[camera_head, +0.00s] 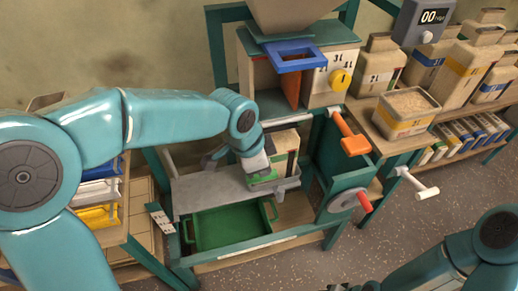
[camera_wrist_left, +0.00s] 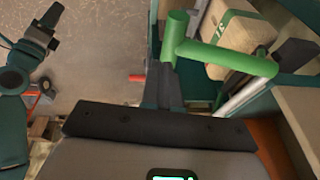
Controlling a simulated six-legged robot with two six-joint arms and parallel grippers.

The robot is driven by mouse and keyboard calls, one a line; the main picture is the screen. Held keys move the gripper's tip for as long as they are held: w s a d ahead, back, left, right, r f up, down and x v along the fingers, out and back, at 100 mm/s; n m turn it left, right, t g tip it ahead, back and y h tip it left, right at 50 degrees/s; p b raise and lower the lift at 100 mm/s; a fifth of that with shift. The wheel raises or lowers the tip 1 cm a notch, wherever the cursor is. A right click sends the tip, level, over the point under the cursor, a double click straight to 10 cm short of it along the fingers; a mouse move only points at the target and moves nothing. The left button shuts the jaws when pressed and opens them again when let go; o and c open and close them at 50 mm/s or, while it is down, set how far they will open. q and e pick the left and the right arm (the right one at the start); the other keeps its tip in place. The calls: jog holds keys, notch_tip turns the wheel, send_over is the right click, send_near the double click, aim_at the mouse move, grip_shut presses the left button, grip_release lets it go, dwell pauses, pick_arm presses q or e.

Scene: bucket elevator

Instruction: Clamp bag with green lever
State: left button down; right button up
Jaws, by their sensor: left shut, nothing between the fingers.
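The bag (camera_head: 284,142) is a beige block with a green band, standing in the teal frame under the filling chute. It also shows in the left wrist view (camera_wrist_left: 238,42), just behind the lever. The green lever (camera_wrist_left: 225,58) is a T-shaped bar in the left wrist view; in the head view my gripper largely covers that spot. My left gripper (camera_head: 262,180) is shut and empty, pointing down in front of the bag. In the left wrist view its dark fingers (camera_wrist_left: 165,82) reach close to the lever's left end; I cannot tell whether they touch. My right gripper (camera_wrist_left: 42,38) is small there, its opening unclear.
A green tray (camera_head: 228,228) lies low in the frame. An orange-handled lever (camera_head: 354,145), a red-handled crank (camera_head: 364,201) and a white handle (camera_head: 427,193) stick out at right. Filled sacks (camera_head: 468,68) crowd the right bench.

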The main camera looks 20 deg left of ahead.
pick_arm(q)
jog(key=s+r, duration=0.5)
jog(key=r, duration=0.5)
jog(key=shift+s+d+r, duration=0.15)
jog(key=shift+s+r, duration=0.05)
jog(key=shift+s, duration=0.15)
pick_arm(e)
jog(key=shift+s+r, duration=0.3)
jog(key=shift+r, duration=0.55)
